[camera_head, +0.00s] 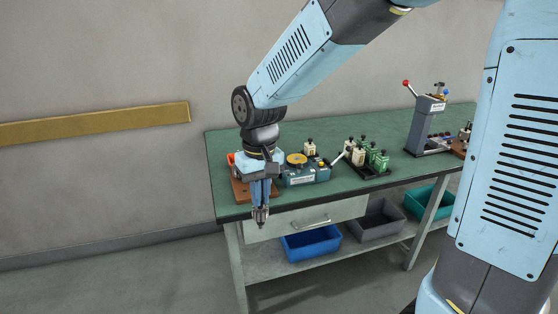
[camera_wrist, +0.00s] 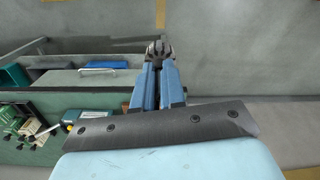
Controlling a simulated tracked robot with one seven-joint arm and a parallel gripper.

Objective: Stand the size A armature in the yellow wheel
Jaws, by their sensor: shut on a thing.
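My gripper (camera_head: 261,208) hangs pointing down in front of the bench's left front edge, out over the floor side. It is shut on a small dark grey metal piece (camera_wrist: 158,47), which looks like the armature. The fingers hide much of it, and no size mark can be read. The yellow wheel (camera_head: 297,159) lies flat on top of a blue-green machine (camera_head: 308,176) on the bench, to the right of and behind my gripper. In the wrist view the machine is partly visible at the left, and the wheel cannot be made out.
The green bench top (camera_head: 395,160) also holds a brown board (camera_head: 240,191) behind my gripper, several white and green blocks (camera_head: 365,157), and a grey lever press (camera_head: 426,125) at the right. Blue (camera_head: 311,244), grey (camera_head: 376,221) and teal bins sit on the lower shelf. The floor in front is clear.

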